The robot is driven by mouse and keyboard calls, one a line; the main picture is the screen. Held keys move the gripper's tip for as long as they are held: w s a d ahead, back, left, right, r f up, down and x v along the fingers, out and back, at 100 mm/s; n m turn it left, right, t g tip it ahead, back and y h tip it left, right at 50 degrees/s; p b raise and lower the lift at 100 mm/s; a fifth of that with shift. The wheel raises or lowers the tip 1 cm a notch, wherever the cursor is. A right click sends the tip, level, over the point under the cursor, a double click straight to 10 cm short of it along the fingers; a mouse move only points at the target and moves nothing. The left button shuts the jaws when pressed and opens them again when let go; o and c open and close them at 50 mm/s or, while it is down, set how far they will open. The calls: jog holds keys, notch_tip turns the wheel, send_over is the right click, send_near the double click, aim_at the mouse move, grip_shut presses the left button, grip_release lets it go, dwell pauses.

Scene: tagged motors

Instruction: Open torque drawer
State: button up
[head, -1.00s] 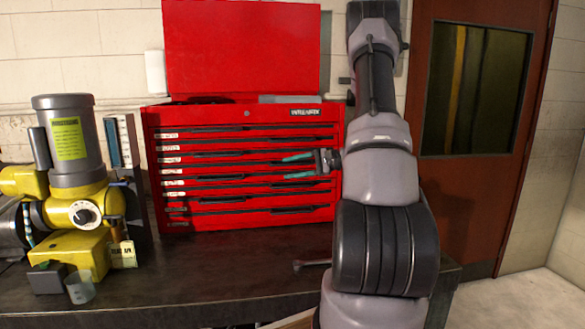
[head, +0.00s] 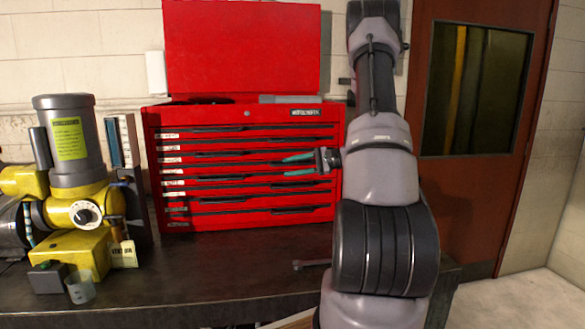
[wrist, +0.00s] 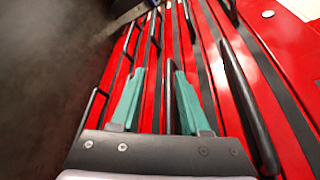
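The red tool chest (head: 325,210) stands on the dark bench with its lid up. Its front has several shallow drawers with dark handles and small white labels on the left side; the label text is too small to read, so I cannot tell which is the torque drawer. My gripper (head: 284,166) is in front of the middle drawers, right of centre, pointing left. Drawer fronts and long dark handles (wrist: 246,95) lie beyond the fingers. The drawers look closed.
A yellow and grey motor (head: 72,160) with a tag stands on the bench at left, with a small clear cup (head: 80,289) in front. A metal tool (head: 312,264) lies near my arm. The bench top (head: 215,270) before the chest is mostly clear.

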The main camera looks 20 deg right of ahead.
jog(key=shift+f, duration=0.1)
jog(key=v, duration=1.2)
jog(key=shift+d, duration=0.25)
dwell(0.6)
jog(key=shift+s, duration=0.1)
dwell(0.3)
jog(key=v, duration=1.1)
jog(key=shift+r, duration=0.25)
jog(key=shift+a, duration=0.1)
